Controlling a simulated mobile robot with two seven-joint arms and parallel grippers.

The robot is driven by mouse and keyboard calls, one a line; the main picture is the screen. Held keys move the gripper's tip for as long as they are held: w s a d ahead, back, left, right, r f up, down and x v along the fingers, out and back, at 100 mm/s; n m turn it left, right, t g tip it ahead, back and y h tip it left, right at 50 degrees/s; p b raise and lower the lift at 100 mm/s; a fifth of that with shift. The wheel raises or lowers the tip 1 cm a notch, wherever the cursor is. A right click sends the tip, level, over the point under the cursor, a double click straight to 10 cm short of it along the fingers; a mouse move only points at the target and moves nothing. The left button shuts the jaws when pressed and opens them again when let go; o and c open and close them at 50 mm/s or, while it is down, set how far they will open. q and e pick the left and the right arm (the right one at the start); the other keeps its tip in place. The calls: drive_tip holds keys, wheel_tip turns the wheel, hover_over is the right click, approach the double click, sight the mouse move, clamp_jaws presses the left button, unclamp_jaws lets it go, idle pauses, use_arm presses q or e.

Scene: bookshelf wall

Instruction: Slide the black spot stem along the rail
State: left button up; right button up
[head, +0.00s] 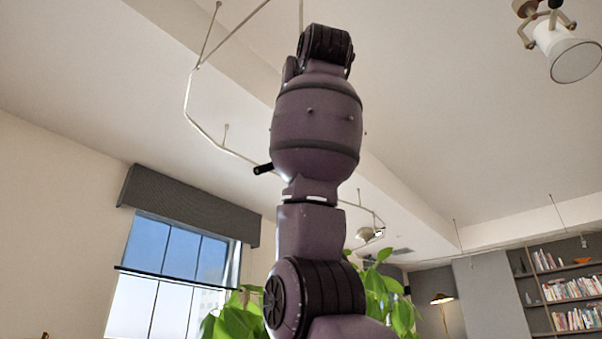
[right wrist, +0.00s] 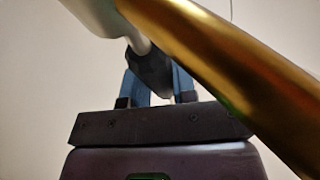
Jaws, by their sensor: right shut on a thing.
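In the right wrist view my right gripper (right wrist: 156,72) has its two blue fingers on either side of a dark stem piece (right wrist: 150,68), shut on it. A pale rod runs from the stem piece towards the upper left. A gold-coloured bar or surface (right wrist: 235,65) crosses close in front and hides part of this area. In the head view the thin metal rail (head: 187,98) hangs under the ceiling, bends at the left and passes behind my purple arm. My right gripper cannot be made out there. My left gripper is in neither view.
A white spot lamp (head: 567,52) hangs at the upper right. A smaller lamp (head: 366,234) hangs near the rail's far part. Leafy plants (head: 240,318) stand behind my arm. A window (head: 175,265) is at left, bookshelves (head: 568,290) at right.

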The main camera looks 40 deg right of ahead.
drive_tip(key=o, duration=0.8)
drive_tip(key=shift+o, duration=0.2)
drive_tip(key=shift+s+a+f, duration=0.1)
drive_tip(key=shift+s, duration=0.05)
drive_tip(key=b+v, duration=0.3)
drive_tip(key=v, duration=0.7)
drive_tip(key=shift+s+a, duration=0.15)
drive_tip(key=shift+s, duration=0.05)
